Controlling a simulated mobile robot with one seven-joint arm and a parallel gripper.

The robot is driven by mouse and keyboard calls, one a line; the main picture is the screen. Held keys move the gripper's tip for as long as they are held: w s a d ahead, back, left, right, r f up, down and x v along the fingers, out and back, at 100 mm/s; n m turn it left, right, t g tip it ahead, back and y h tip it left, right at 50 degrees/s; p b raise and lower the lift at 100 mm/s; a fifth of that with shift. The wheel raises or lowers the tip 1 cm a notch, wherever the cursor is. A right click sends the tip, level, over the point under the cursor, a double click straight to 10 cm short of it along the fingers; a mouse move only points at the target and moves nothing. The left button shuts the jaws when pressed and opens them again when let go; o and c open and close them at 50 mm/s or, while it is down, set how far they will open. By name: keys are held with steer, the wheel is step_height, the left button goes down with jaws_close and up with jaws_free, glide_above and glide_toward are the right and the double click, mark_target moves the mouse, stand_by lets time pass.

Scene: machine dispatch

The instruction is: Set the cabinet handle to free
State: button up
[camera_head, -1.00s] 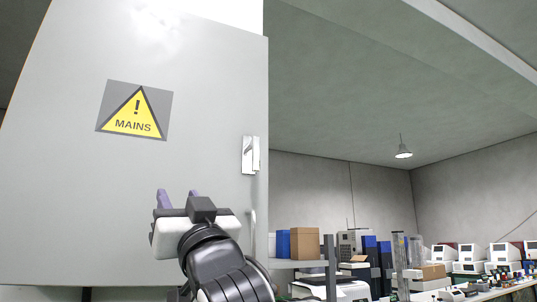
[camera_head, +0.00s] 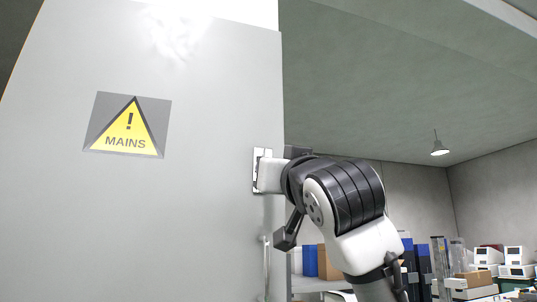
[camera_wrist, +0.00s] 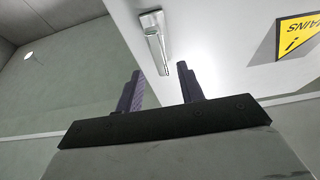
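The grey cabinet (camera_head: 200,210) fills the left of the head view. Its silver handle (camera_head: 257,158) is a narrow plate with a lever near the door's right edge, now partly hidden by my arm. In the wrist view the handle (camera_wrist: 153,30) shows whole, its lever (camera_wrist: 160,58) running from the plate toward my gripper (camera_wrist: 160,74). My gripper is open, with two purple fingers. The lever's free end lies between or just beyond the fingertips, with space visible on both sides. I cannot tell its exact depth or any contact.
A yellow MAINS warning sign (camera_head: 127,127) is on the cabinet front. A thin vertical bar (camera_head: 266,265) runs lower down near the door edge. Shelves with boxes (camera_head: 311,260) and a bench with white machines (camera_head: 487,265) stand farther back at right.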

steer(key=shift+p+x, duration=1.15)
steer(key=shift+x, duration=1.95)
steer(key=shift+c, duration=0.2)
jaws_close()
